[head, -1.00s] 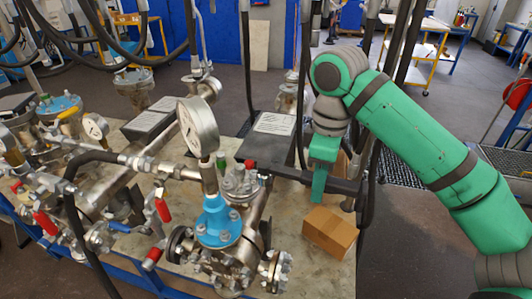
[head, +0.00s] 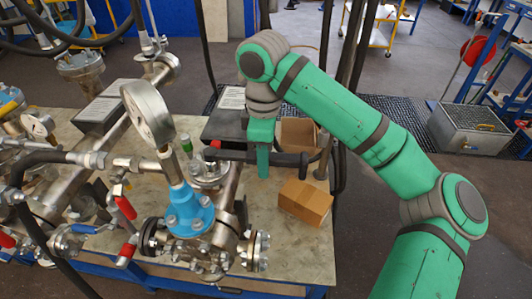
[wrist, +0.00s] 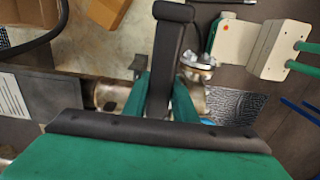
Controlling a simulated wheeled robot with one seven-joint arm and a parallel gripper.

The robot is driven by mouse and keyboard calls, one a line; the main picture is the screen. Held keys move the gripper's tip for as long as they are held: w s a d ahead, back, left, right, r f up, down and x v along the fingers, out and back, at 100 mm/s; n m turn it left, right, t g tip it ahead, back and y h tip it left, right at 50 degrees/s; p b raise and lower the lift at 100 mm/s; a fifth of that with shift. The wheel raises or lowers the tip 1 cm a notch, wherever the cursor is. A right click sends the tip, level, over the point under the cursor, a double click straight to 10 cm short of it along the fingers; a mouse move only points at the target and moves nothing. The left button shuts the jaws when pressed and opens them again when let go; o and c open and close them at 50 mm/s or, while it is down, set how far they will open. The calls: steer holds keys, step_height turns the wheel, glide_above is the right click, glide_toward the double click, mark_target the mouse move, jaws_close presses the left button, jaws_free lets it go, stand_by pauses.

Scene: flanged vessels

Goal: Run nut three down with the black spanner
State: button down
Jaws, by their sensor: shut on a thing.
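My green gripper (head: 263,172) is shut on the black spanner (head: 286,158), which lies roughly level across its fingers. In the head view the spanner's left end is close to a red-capped stud on the small bolted flange (head: 209,176), behind the blue-topped vessel. I cannot tell if it touches a nut. In the wrist view the spanner (wrist: 172,45) runs up from between the green fingers (wrist: 160,98), and bright bolt heads (wrist: 199,64) show right of it. Which nut is number three cannot be told.
A blue-topped vessel (head: 190,212) with a large gauge (head: 148,114) stands in front of the flange, close to the spanner's left end. A cardboard box (head: 305,202) sits right of my gripper, with another behind (head: 298,132). Bare tabletop (head: 290,245) shows at the front right.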

steer(key=shift+w+d, duration=0.15)
steer(key=shift+d, duration=0.25)
steer(key=shift+a+f, duration=0.1)
steer(key=shift+f, duration=0.35)
steer(key=shift+a+f, duration=0.15)
steer(key=shift+f, duration=0.7)
